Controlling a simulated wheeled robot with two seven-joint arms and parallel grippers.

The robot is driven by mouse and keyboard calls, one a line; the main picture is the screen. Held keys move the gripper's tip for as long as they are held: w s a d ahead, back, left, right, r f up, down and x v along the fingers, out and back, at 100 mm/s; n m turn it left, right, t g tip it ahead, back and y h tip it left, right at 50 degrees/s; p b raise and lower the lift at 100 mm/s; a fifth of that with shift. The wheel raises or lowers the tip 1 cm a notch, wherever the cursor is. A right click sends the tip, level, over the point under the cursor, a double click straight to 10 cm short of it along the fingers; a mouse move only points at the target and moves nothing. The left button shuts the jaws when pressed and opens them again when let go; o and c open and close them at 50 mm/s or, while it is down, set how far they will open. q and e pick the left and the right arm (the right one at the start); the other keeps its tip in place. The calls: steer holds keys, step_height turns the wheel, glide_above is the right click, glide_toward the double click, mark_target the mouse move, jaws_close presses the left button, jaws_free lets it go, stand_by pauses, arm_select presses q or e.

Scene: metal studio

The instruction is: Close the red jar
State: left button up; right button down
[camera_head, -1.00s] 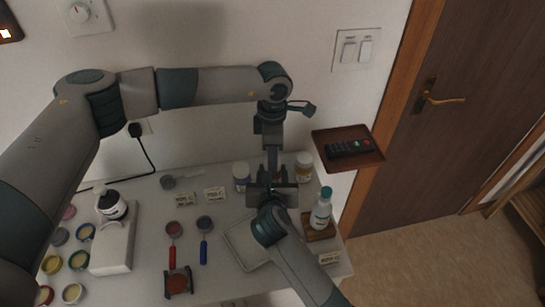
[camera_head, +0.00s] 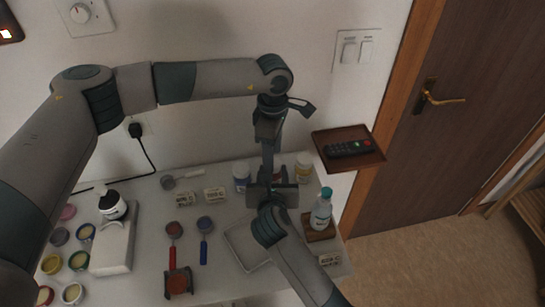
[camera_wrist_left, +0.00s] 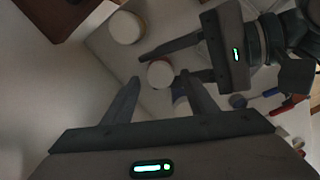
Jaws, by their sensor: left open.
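A jar with a reddish side (camera_head: 281,172), which I take for the red jar, stands on the white table between a blue-labelled jar and a yellow-labelled jar. Both grippers largely cover it in the head view. In the left wrist view a round white top (camera_wrist_left: 160,73) shows between the fingertips of my left gripper (camera_wrist_left: 160,79), which is open with gaps at its sides. My right gripper (camera_wrist_left: 163,66) comes in from the right, its fingers on either side of the same top. I cannot tell whether they touch the jar, or whether the top is a seated lid.
The blue-labelled jar (camera_head: 241,176) and yellow-labelled jar (camera_head: 303,166) stand close by. A white bottle (camera_head: 321,211) stands on a wooden block at right. A wall shelf (camera_head: 367,158) holds a remote. A shallow tray (camera_head: 240,243), scoops and several small pots occupy the table.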

arm_select(q)
steer(key=shift+r, duration=1.4)
steer(key=shift+c, duration=1.3)
steer(key=n, duration=0.1)
steer(key=r+n, duration=0.1)
steer(key=n, duration=0.2)
steer(key=shift+r+n, duration=0.35)
steer(key=shift+n, duration=0.05)
steer(key=n, duration=0.1)
steer(key=r+n, duration=0.1)
steer(key=n, duration=0.3)
steer(key=shift+r, duration=0.35)
steer(key=shift+f, duration=4)
